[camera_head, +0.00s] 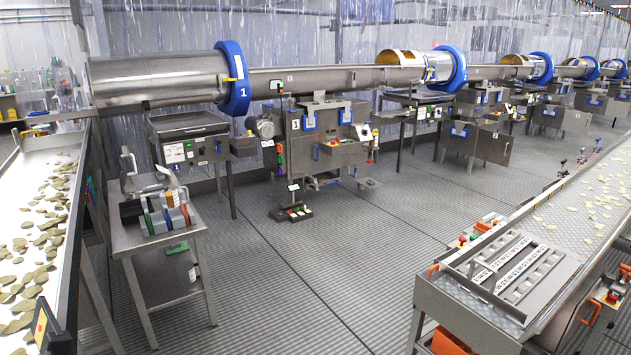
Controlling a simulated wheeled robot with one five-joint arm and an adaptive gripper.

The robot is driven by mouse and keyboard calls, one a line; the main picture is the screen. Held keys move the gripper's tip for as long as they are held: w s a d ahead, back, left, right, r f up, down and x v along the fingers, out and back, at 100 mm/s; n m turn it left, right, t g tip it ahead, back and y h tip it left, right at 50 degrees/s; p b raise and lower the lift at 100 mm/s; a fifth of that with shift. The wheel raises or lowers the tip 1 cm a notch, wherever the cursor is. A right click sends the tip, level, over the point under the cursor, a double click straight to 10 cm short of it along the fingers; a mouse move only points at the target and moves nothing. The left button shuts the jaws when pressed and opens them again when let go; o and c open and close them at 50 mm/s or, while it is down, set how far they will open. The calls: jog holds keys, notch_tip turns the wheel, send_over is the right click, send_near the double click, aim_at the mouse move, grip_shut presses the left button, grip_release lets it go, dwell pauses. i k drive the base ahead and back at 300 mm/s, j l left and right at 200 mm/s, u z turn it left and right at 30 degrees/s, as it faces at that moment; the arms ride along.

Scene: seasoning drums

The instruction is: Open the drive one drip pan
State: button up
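The drum marked 1, a steel cylinder (160,80) with a blue ring (236,78) at its right end, lies level at the upper left. Below it stands a steel unit (188,125) with a flat top, a dark front panel with small buttons and a blue label 1. A grey motor (262,128) sits to the right of this unit. I cannot tell which part is the drive one drip pan, nor whether it is open or shut. My gripper is not in view.
A steel side table (165,240) with coloured-handled tools stands at the left, in front of the unit. A chip conveyor (40,220) runs along the left edge, another conveyor (570,215) at the right. The ribbed floor (310,270) between them is mostly clear.

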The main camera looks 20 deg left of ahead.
aim_at(327, 179)
jog(key=i+j+u, duration=0.3)
jog(key=i, duration=0.15)
jog(key=i+j+u, duration=0.3)
jog(key=i, duration=0.6)
jog(key=i+u, duration=0.3)
jog(key=i, duration=3.3)
jog(key=i+j+z, duration=0.1)
jog(key=i, duration=1.25)
jog(key=i+j+z, duration=0.1)
jog(key=i+z, duration=0.15)
jog(key=i, duration=0.25)
jog(key=i+j+z, duration=0.2)
jog(key=i, duration=0.35)
